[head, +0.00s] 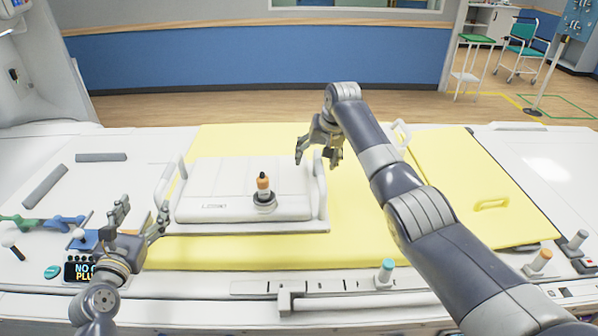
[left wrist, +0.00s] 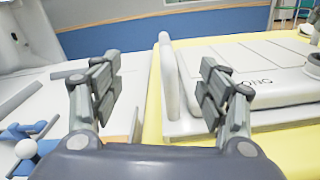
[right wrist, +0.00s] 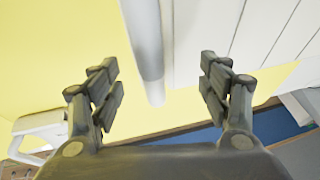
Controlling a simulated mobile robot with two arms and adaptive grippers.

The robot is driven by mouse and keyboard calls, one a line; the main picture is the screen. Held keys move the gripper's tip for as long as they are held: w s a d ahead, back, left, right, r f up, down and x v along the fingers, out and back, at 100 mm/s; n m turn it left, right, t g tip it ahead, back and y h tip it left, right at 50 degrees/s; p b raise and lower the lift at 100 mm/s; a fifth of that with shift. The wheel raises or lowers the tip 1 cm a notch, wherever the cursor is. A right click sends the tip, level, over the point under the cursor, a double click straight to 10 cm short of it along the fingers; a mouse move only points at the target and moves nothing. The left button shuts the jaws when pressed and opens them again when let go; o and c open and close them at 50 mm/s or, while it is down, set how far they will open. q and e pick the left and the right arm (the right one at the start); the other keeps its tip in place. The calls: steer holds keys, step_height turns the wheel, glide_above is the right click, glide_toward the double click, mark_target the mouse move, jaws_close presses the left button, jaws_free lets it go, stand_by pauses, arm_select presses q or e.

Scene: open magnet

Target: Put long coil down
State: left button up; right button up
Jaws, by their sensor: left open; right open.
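The long coil (head: 245,187) is a white flat panel with raised side handles and an orange-topped plug on it. It lies flat on the yellow mattress (head: 350,220) in the head view. My left gripper (head: 138,215) is open near the coil's left front corner, apart from its left handle (left wrist: 172,75) in the left wrist view. My right gripper (head: 320,158) is open near the coil's right handle (head: 320,190). In the right wrist view the handle (right wrist: 146,50) runs between and beyond the open fingers, which do not close on it.
Blue and green handles (head: 65,222) and grey bars (head: 100,157) lie on the white surface at left. A second yellow pad (head: 470,180) with a handle is at right. Knobs (head: 385,270) stand along the front edge. A chair (head: 525,48) is far off.

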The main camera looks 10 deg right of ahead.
steer(key=shift+r, duration=0.15)
steer(key=v, duration=1.1)
steer(key=shift+s+r, duration=0.2)
steer(key=shift+r, duration=0.1)
